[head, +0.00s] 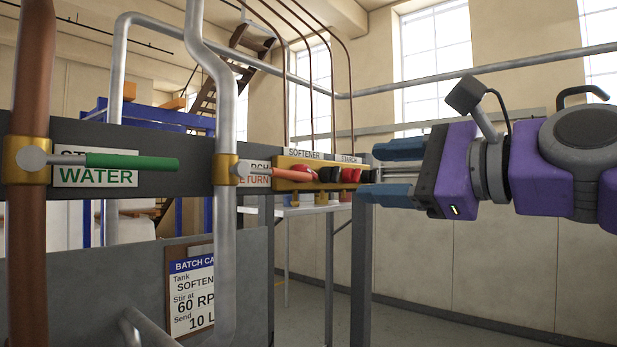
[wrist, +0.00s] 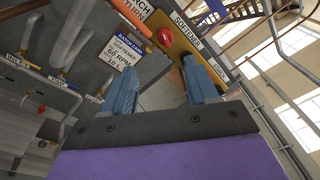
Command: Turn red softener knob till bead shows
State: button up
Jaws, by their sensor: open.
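The yellow knob panel (head: 283,186) carries a SOFTENER label (head: 303,154) and a STARCH label (head: 350,159). Red and black knobs stand in a row below them, overlapping from this angle. A red knob (head: 304,174) sits under the SOFTENER label, partly behind an orange handle. In the wrist view a red knob (wrist: 165,37) shows beside the SOFTENER label (wrist: 187,27), ahead of my fingers. My gripper (head: 370,170) is open and empty, at the right end of the panel; its blue fingers also show in the wrist view (wrist: 158,66). I cannot make out any bead.
A grey pipe (head: 226,130) and a copper pipe (head: 30,220) stand in front at left, with a green WATER handle (head: 130,162) and an orange return handle (head: 265,179). A batch card (head: 191,290) hangs below. A grey post (head: 361,265) stands under my gripper.

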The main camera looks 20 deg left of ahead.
send_near(310, 169)
jog(key=w, duration=0.2)
jog(key=x, duration=0.3)
jog(key=s+p+x, duration=0.1)
jog(key=x, duration=0.2)
jog(key=a+f+x, duration=0.1)
jog(key=x, duration=0.2)
jog(key=shift+s, duration=0.25)
jog(key=shift+a+r, duration=0.1)
jog(key=shift+w+d, duration=0.15)
jog(key=shift+d, duration=0.6)
jog(key=shift+a, duration=0.65)
jog(key=c, duration=0.5)
jog(key=shift+d, duration=0.1)
jog(key=c, duration=0.5)
jog(key=shift+f+n, duration=0.15)
jog(key=shift+n, duration=0.6)
jog(key=shift+f+n, duration=0.15)
jog(key=shift+n, duration=0.6)
jog(key=shift+c, duration=0.2)
